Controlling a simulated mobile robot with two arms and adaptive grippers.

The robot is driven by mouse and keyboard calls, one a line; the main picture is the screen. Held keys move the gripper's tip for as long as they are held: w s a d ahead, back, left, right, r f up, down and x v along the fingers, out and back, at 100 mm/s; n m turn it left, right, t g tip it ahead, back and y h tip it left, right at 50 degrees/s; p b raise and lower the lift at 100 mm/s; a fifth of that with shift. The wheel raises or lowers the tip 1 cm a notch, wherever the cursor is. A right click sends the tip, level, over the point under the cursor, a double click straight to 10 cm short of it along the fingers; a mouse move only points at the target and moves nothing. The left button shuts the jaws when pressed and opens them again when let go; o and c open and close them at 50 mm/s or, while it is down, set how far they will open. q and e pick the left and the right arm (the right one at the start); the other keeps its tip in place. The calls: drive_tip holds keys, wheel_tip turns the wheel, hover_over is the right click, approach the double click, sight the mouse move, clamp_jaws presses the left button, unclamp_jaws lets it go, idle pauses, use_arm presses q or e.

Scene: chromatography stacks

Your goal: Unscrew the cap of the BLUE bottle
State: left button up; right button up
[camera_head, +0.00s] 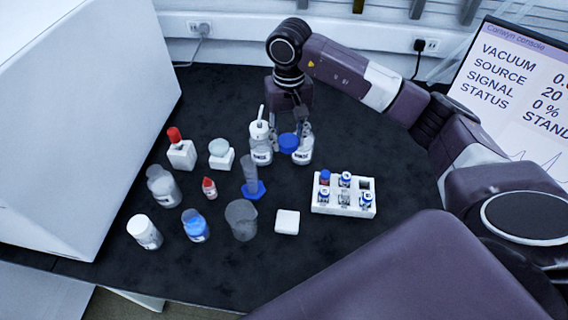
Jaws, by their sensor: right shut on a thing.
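My right gripper (289,130) reaches down at the back of the dark bench and is shut on a blue cap (288,142). The cap shows between its fingers. A clear labelled bottle (303,153) stands just right of and behind the cap, partly covered by a finger and the cap. I cannot tell whether the cap still touches a bottle neck. A similar bottle (261,152) with a white top and a tube stands just left of the gripper. A small bottle with blue contents (195,226) stands at the front left. My left gripper is out of view.
A white vial rack (343,209) stands at the right. A cylinder on a blue base (254,190), a dark beaker (241,219) and a white block (287,221) are in the middle. Several small containers stand at the left. A screen (520,90) is behind my right arm.

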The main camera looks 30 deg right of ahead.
sight(287, 177)
wheel_tip(287, 177, down, 14)
drive_tip(key=shift+r+p, duration=0.25)
drive_tip(key=shift+p, duration=0.9)
drive_tip(key=shift+f, duration=0.2)
drive_tip(key=o, duration=1.3)
drive_tip(key=shift+r, duration=0.1)
wheel_tip(287, 177, up, 11)
drive_tip(key=b, duration=0.3)
drive_tip(key=shift+w+r, duration=0.1)
drive_tip(key=shift+r, duration=0.45)
